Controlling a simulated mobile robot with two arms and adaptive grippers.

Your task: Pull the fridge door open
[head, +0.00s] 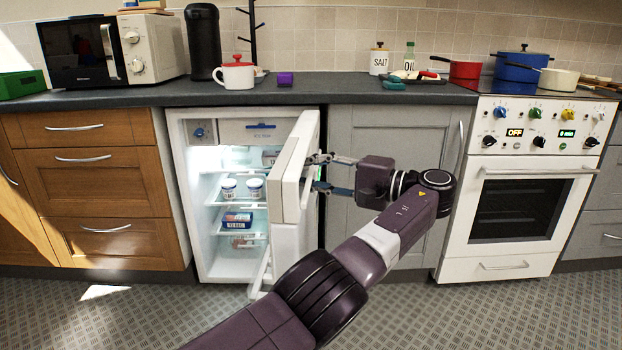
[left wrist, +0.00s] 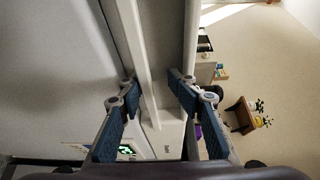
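The small white fridge (head: 187,215) stands under the counter. Its door (head: 288,185) is partly open and swung out to the right, so the lit inside shows. My left gripper (head: 322,173) is at the outer side of the door, its two fingers spread apart. In the left wrist view the left gripper (left wrist: 153,84) has pale door parts (left wrist: 143,75) running between and beyond its fingertips. Whether a finger touches the door is hard to tell. My right gripper is in neither view.
Jars (head: 255,188) and a blue box (head: 237,220) stand inside the fridge. Wooden drawers (head: 108,190) are to its left. A grey cupboard (head: 385,125) and a white oven (head: 520,170) are to its right. The floor (head: 110,310) at the left front is clear.

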